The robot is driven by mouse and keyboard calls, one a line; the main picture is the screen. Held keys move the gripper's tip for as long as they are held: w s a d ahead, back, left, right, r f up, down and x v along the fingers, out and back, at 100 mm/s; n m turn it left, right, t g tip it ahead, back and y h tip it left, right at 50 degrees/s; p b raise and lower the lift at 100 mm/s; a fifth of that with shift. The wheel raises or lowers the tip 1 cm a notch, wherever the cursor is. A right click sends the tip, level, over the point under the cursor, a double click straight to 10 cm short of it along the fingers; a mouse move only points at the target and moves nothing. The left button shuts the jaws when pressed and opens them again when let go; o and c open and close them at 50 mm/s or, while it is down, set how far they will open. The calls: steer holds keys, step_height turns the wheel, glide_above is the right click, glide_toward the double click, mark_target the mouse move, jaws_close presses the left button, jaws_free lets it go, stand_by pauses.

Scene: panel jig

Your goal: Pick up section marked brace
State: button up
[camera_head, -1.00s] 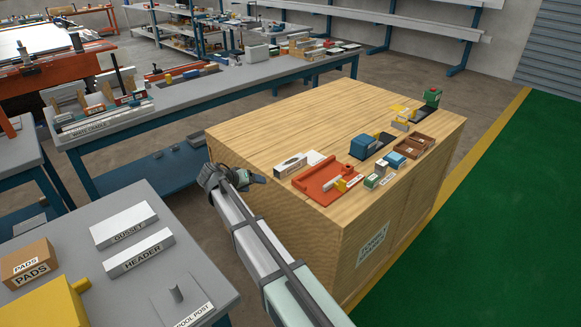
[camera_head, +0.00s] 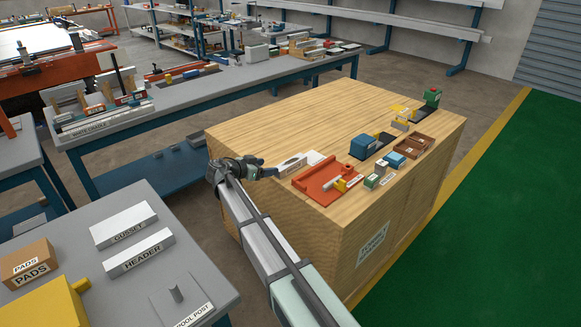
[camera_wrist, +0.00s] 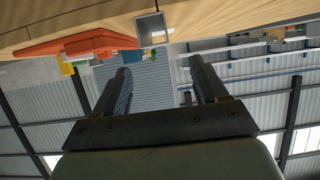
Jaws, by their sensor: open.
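No label reading "brace" can be made out. A white block with a small dark-lettered label (camera_head: 291,164) lies on the wooden bench top, its lettering too small to read. A pale block end also shows at the top of the wrist view (camera_wrist: 152,28), between and beyond the fingers. My gripper (camera_head: 268,172) is at the left edge of the wooden bench, just left of the white block, its fingers pointing towards it. In the wrist view my gripper (camera_wrist: 160,66) is open, with nothing between its fingers.
An orange-red fixture (camera_head: 315,182) sits right of the white block. A blue block (camera_head: 364,147), small labelled blocks and a brown tray (camera_head: 424,141) stand farther right. A grey table (camera_head: 75,265) at left holds blocks marked gusset and header.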

mark_target(288, 163)
steer(key=x, duration=0.5)
steer(key=shift+d+r+x, duration=0.15)
steer(key=shift+x, duration=1.2)
steer(key=shift+d+r+x, duration=0.15)
steer(key=shift+x, duration=1.25)
steer(key=shift+s, duration=0.1)
steer(key=c, duration=1.2)
steer(key=shift+r, duration=0.15)
